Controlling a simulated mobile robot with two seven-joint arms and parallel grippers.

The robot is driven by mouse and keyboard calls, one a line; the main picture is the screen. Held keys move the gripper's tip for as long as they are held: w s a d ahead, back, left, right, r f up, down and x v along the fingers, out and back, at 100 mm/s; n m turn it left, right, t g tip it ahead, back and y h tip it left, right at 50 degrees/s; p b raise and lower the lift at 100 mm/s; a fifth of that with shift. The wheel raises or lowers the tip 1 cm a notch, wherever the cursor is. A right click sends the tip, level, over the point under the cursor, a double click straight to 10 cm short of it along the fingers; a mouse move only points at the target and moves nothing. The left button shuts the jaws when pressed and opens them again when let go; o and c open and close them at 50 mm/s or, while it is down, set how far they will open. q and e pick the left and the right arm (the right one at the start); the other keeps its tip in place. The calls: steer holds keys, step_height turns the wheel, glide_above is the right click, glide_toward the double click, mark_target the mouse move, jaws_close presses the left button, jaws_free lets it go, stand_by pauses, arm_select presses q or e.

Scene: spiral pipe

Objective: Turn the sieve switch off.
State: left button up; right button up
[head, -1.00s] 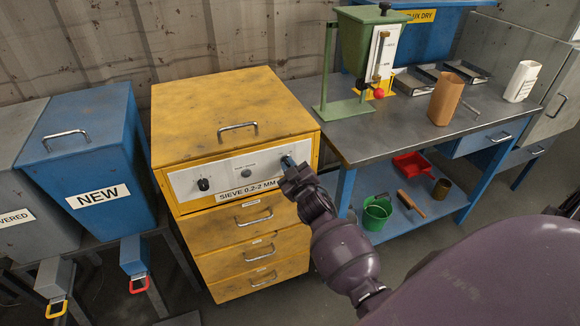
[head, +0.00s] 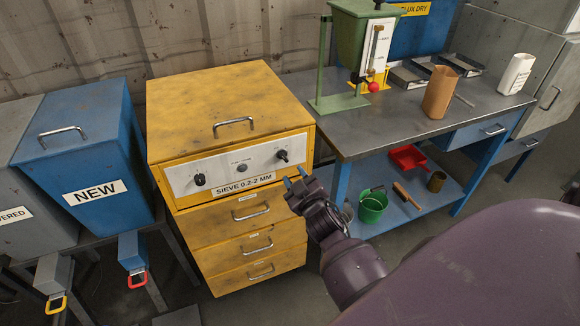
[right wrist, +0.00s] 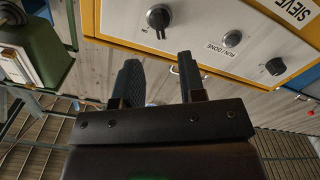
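The yellow sieve cabinet (head: 225,115) carries a white control panel (head: 220,176) with a dark knob (head: 199,180) at its left end, a small round button or lamp (head: 242,168) in the middle and another dark knob (head: 283,155) at its right end. In the right wrist view the right-end knob (right wrist: 158,17) is near the top, beyond my fingers, with a pale mark on its face. My right gripper (head: 295,183) is below and in front of that knob, apart from it. Its two fingers (right wrist: 160,82) are open with nothing between them. My left gripper is not seen.
Drawers with metal handles (head: 252,213) lie below the panel. A blue bin marked NEW (head: 93,195) stands to the left. The grey-topped workbench (head: 400,125) on the right holds a green hopper (head: 352,45); a green bucket (head: 371,207) sits on its lower shelf.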

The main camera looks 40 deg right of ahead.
steer(key=shift+v, duration=1.75)
steer(key=s+a+f+m+g+y, duration=0.1)
steer(key=s+a+f+g+y, duration=0.1)
steer(key=s+f, duration=0.4)
steer(key=s+a+f+m+g+y, duration=0.1)
steer(key=s+a+f+g, duration=0.3)
steer(key=s, duration=0.9)
steer(key=shift+s+a+f+y, duration=0.3)
steer(key=shift+a+f+y, duration=0.1)
steer(key=shift+a+f, duration=0.5)
steer(key=shift+d, duration=0.1)
